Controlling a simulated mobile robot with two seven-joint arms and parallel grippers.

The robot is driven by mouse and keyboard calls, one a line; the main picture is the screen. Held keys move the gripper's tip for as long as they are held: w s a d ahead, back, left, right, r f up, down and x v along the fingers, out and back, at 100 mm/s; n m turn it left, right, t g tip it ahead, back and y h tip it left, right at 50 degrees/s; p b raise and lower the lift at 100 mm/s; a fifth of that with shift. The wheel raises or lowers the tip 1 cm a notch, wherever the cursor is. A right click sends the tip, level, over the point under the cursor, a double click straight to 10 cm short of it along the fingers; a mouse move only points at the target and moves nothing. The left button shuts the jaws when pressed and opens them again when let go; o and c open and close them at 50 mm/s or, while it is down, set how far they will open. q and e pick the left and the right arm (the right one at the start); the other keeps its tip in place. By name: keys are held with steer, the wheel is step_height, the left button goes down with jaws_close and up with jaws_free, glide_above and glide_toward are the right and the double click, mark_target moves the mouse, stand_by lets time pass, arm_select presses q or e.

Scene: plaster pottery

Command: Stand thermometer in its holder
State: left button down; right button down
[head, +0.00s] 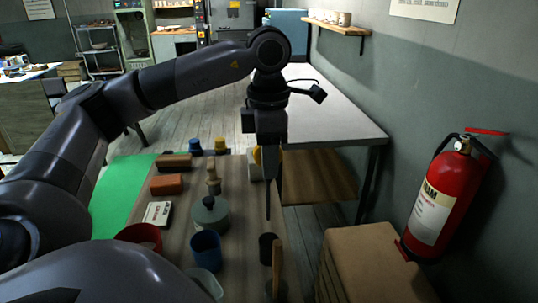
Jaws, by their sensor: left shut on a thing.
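My left gripper (268,142) points straight down above the right side of the work table. It is shut on the thermometer (268,200), whose thin dark stem hangs upright below the fingers. A small dark cylinder (267,246), which looks like the holder, stands on the table below the stem's tip. The tip appears just above it; I cannot tell the exact gap or whether they line up in depth. The thermometer's upper part is mostly hidden by the gripper; a yellow rounded edge shows beside it. My right gripper is not in view.
A wooden stick (278,262) stands close to the dark cylinder, at the near edge. A blue cup (206,250), a grey-green lidded pot (209,215) and a red bowl (139,236) stand to the left.

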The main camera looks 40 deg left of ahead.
mark_target(269, 202)
arm_select(q)
steer(key=shift+f+b, duration=1.75)
steer(key=shift+f, duration=0.9)
steer(key=shift+f+b, duration=2.1)
steer(key=shift+f, duration=0.55)
steer(key=c, duration=0.8)
jaws_free()
steer(key=shift+r, duration=3.65)
steer(key=shift+s+f, duration=0.1)
